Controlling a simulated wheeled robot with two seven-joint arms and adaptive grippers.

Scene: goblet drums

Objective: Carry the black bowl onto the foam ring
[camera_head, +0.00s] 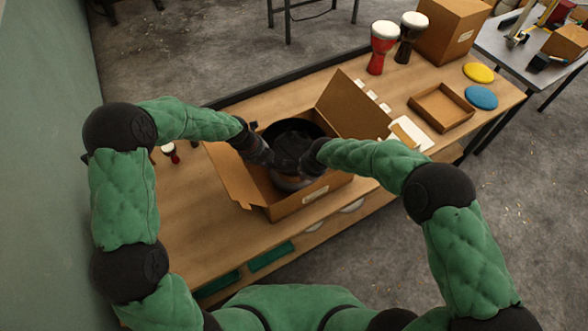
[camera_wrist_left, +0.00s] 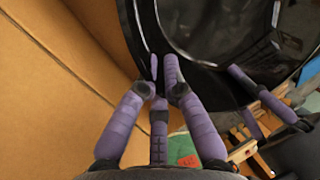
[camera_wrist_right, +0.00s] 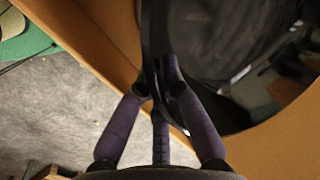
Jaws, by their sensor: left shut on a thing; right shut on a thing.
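The black bowl (camera_head: 273,131) is at the open cardboard box (camera_head: 313,196) on the wooden table. My arms partly hide it, and I cannot tell whether it rests in the box or hangs just clear. My left gripper (camera_head: 262,152) is shut on the bowl's left rim; its fingers pinch the rim in the left wrist view (camera_wrist_left: 163,72), where the glossy black bowl (camera_wrist_left: 215,30) fills the top. My right gripper (camera_head: 310,160) is shut on the opposite rim, also seen in the right wrist view (camera_wrist_right: 160,75). I cannot make out the foam ring with certainty.
The box's raised flap (camera_head: 352,105) stands right of the bowl. A shallow tray (camera_head: 441,107), red goblet drum (camera_head: 381,48), black goblet drum (camera_head: 409,38), yellow disc (camera_head: 479,73) and blue disc (camera_head: 481,97) lie farther right. A small drum (camera_head: 170,152) stands left.

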